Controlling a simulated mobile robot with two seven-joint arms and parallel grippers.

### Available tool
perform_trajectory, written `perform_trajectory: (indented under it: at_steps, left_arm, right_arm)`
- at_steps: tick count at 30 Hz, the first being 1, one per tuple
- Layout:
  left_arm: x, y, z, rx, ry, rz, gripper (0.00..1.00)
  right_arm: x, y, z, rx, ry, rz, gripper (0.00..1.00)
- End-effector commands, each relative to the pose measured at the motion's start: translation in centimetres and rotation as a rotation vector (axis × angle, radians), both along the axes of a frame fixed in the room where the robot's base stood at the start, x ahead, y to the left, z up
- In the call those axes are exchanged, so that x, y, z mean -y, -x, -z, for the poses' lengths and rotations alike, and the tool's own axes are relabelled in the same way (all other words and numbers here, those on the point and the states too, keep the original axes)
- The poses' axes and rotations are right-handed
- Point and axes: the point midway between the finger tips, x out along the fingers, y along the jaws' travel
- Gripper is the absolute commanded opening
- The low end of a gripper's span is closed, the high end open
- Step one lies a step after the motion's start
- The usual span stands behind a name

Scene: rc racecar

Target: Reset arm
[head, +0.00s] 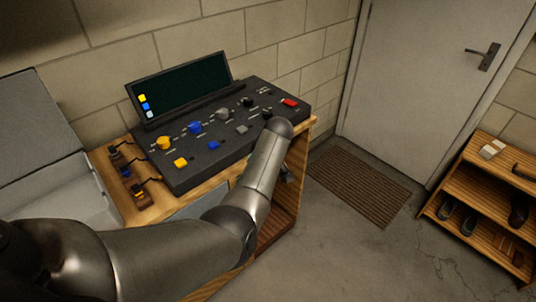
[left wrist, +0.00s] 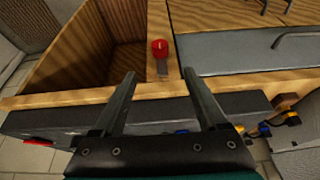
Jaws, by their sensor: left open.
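My left arm comes in from the left in the head view and reaches over the front right of the wooden console desk (head: 312,125). Its gripper is mostly hidden behind the arm there. In the left wrist view my left gripper (left wrist: 159,78) is open, with its two dark fingers apart and nothing between them. A red round knob with a small grey plate (left wrist: 160,47) on the wooden frame shows just beyond the fingertips, apart from them. My right gripper is in neither view.
A black control panel (head: 225,145) with yellow, blue, grey and red controls and a screen (head: 185,82) stands on the desk. A doormat (head: 360,185), a door (head: 425,80) and a wooden shoe shelf (head: 470,190) are right. Floor between is clear.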

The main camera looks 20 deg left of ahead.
Motion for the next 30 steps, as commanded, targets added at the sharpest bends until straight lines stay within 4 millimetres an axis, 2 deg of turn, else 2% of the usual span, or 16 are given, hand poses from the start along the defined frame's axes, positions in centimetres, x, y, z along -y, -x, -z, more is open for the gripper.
perform_trajectory:
  at_steps: [5,8,11,14,15,18,20,21,23,27,30]
  left_arm:
    - [0.0,0.1,0.2,-0.002,0.000,0.005,0.75]
    - [0.2,0.8,2.2,-0.020,-0.003,0.052,0.75]
    - [0.8,2.7,7.0,-0.058,-0.007,0.173,0.75]
    - [1.8,6.1,13.5,-0.109,-0.002,0.349,0.75]
    - [2.3,7.7,16.2,-0.128,0.003,0.426,0.75]
    - [3.5,12.4,22.2,-0.171,0.018,0.603,0.75]
    - [4.2,15.5,25.5,-0.193,0.031,0.703,0.75]
    - [4.7,17.8,27.6,-0.208,0.041,0.767,0.75]
    - [5.3,21.3,30.5,-0.227,0.056,0.860,0.75]
    - [6.7,30.4,36.1,-0.263,0.096,1.061,0.75]
    - [7.5,36.6,38.8,-0.278,0.121,1.183,0.75]
  right_arm:
    - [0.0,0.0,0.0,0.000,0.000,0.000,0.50]
    - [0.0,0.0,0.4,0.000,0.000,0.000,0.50]
    - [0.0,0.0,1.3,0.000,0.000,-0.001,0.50]
    - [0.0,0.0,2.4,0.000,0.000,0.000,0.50]
    - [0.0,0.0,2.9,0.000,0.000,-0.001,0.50]
    - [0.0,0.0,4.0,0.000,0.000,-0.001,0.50]
    - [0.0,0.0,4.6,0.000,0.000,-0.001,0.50]
    - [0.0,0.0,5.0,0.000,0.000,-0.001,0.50]
    - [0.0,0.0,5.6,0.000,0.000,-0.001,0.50]
    - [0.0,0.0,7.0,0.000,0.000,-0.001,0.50]
    - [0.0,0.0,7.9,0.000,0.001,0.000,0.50]
